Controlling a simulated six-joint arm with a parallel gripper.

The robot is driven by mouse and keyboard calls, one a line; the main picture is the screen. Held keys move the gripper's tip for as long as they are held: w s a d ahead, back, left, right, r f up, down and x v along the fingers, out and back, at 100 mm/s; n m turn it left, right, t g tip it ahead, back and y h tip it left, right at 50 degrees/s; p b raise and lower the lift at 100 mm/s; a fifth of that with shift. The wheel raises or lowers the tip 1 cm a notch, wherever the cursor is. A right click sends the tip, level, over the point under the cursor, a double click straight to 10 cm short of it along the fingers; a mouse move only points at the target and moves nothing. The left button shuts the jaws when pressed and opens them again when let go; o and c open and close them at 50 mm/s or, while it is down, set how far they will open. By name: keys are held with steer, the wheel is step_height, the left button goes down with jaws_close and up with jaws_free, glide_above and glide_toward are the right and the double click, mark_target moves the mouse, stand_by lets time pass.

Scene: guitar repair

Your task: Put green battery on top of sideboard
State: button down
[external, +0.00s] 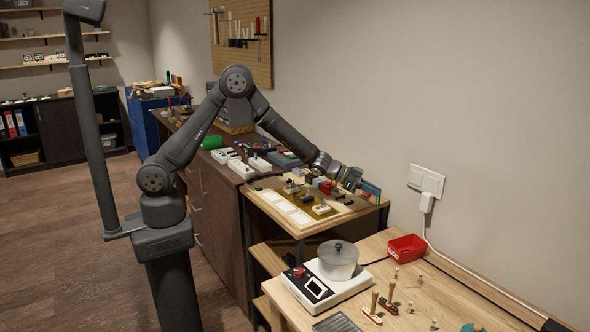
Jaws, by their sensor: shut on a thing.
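My gripper (352,178) is at the right end of my outstretched arm, low over the back right of a wooden bench with small parts. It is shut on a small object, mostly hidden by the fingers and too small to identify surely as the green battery. The dark brown sideboard (222,215) with drawer handles stands left of this bench. Its top holds white and dark boxes and a rounded bright green thing (212,142); I cannot tell what that green thing is.
The parts bench (352,212) carries pale trays and several small pedals or blocks. A blue-green upright item (371,189) stands close to my gripper. In front are a white device with a clear pot (338,260) and a red bin (407,248). The wall is close behind.

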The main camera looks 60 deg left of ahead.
steer(key=s+a+n+t+y, duration=0.1)
steer(key=a, duration=0.9)
steer(key=s+a+r+n+t+y, duration=0.1)
steer(key=a+n+y, duration=0.1)
steer(key=a, duration=0.9)
steer(key=s+a+r+n+t+y, duration=0.1)
steer(key=a+n+y, duration=0.1)
steer(key=a, duration=0.9)
steer(key=shift+r+t, duration=0.15)
steer(key=shift+t, duration=0.25)
steer(key=shift+n+y, duration=0.6)
steer(key=shift+n, duration=0.1)
steer(key=s+a, duration=0.1)
steer(key=a, duration=0.1)
steer(key=s+a, duration=0.1)
steer(key=a, duration=0.1)
steer(key=s+a, duration=0.1)
steer(key=a, duration=0.1)
steer(key=shift+s+a+f, duration=0.2)
steer(key=shift+s+f, duration=0.1)
steer(key=shift+s+a, duration=0.2)
steer(key=shift+s, duration=0.05)
